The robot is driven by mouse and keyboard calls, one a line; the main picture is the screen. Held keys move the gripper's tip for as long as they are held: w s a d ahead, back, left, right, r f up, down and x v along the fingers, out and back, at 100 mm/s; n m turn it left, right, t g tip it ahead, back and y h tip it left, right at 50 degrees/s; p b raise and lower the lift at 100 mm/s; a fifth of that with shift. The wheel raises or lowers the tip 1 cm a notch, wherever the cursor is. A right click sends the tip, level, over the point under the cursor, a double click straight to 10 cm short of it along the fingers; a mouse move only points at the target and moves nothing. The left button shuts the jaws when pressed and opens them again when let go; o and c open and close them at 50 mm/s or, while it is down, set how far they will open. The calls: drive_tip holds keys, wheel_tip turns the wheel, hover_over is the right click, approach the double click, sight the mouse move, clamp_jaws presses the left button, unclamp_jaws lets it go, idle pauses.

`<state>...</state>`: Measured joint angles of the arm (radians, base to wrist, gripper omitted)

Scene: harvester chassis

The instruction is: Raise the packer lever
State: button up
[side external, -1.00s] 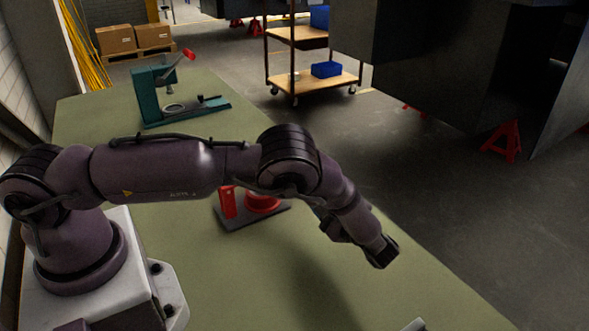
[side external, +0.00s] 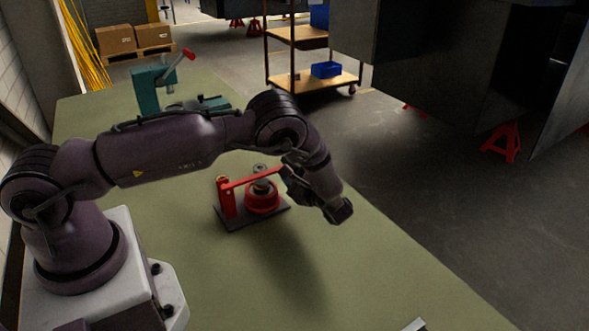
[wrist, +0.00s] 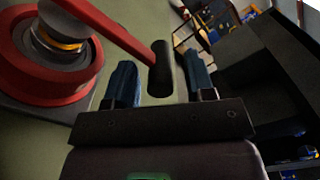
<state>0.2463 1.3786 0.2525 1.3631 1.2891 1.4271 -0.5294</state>
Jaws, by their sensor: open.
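The packer (side external: 262,200) is a red round body with a metal top on a dark base plate. Its red lever (side external: 246,180) runs from a red post at the left, over the body, toward my gripper (side external: 288,172). In the side view the lever looks close to level, and its far end is hidden by my gripper. In the wrist view the red lever (wrist: 110,25) ends in a black cylindrical handle (wrist: 160,72). My gripper is open, with its two blue-grey fingers on either side of the handle. A gap shows on both sides, so neither finger appears to touch it.
A teal press (side external: 148,90) with a red-tipped handle stands farther back on the green bench (side external: 370,285). A wheeled cart (side external: 312,82) and a dark machine (side external: 450,70) stand beyond the bench's right side. The bench around the packer is mostly clear.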

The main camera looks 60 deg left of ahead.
drive_tip(key=shift+c, duration=0.4)
clamp_jaws()
drive_tip(key=shift+r+n, duration=0.5)
drive_tip(key=shift+r, duration=0.4)
drive_tip(key=s+r+n, duration=1.2)
drive_tip(key=s+r, duration=0.1)
drive_tip(key=r, duration=0.1)
drive_tip(key=shift+s+r+n, duration=0.2)
drive_tip(key=shift+r+n, duration=0.05)
drive_tip(key=shift+n, duration=0.15)
drive_tip(key=shift+o, duration=0.4)
unclamp_jaws()
